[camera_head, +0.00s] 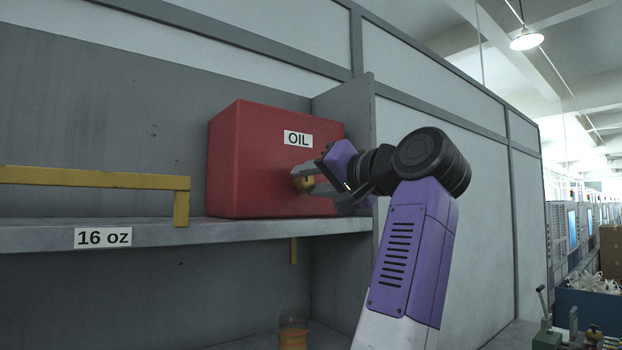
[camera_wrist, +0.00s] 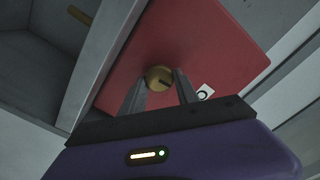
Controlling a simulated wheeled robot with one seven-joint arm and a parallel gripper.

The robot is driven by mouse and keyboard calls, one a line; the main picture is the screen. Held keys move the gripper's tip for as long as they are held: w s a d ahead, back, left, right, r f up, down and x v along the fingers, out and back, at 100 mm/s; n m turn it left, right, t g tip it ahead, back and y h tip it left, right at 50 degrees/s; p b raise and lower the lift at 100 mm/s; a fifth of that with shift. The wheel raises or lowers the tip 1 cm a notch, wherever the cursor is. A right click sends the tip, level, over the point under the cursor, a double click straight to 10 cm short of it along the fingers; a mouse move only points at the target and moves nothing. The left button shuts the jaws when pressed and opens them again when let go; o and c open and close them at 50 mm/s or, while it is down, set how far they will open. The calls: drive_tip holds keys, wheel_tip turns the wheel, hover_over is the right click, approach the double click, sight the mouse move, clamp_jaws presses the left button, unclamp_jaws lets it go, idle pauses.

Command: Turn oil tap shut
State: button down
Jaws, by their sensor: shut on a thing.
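The red oil box (camera_head: 255,165) sits on the grey shelf, with a white "OIL" label (camera_head: 298,138) on its front. The round brass tap (camera_head: 304,184) is on the front face of the box, partly hidden by my gripper (camera_head: 308,180). In the wrist view the tap (camera_wrist: 158,78) shows a dark slot on its face. My gripper's two fingers (camera_wrist: 160,85) lie on either side of the tap and are shut on it. The red box (camera_wrist: 210,45) fills the middle of the wrist view.
A grey upright panel (camera_head: 345,100) stands right behind the box's right side. A clear container with orange contents (camera_head: 293,332) stands below the shelf.

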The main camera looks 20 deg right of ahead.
drive_tip(key=shift+m, duration=0.5)
drive_tip(key=c, duration=0.9)
unclamp_jaws()
drive_tip(key=b+v, duration=0.2)
drive_tip(key=v, duration=0.5)
drive_tip(key=shift+s+d+b, duration=0.15)
drive_tip(key=shift+s+b, duration=0.2)
